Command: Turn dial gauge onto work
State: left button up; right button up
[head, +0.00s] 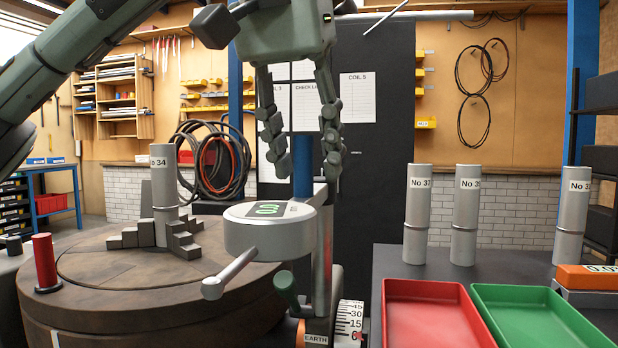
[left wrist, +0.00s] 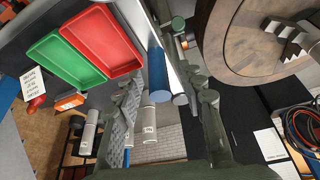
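The dial gauge (head: 268,230) is a round grey body with a green display, on an upright post beside the turntable (head: 110,262). Its probe (head: 232,273) points down-left, over the turntable's near edge and apart from the work. The work is a grey cylinder labelled No 34 (head: 164,195), upright between stepped jaws. The post has a blue upper part (head: 303,165); a blue cylinder (left wrist: 157,70) also shows between the fingers in the left wrist view. My left gripper (head: 308,172) points down, open, with its fingers either side of the blue part; I cannot tell contact. My right gripper is out of view.
A green-knobbed lever (head: 285,288) and a white angle scale (head: 350,320) are at the post's foot. A red pin (head: 45,263) stands at left. Red (head: 430,318) and green (head: 535,318) trays and several grey cylinders are on the right bench.

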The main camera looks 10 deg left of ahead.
pick_arm(q)
jog(key=shift+x, duration=1.25)
grip_shut()
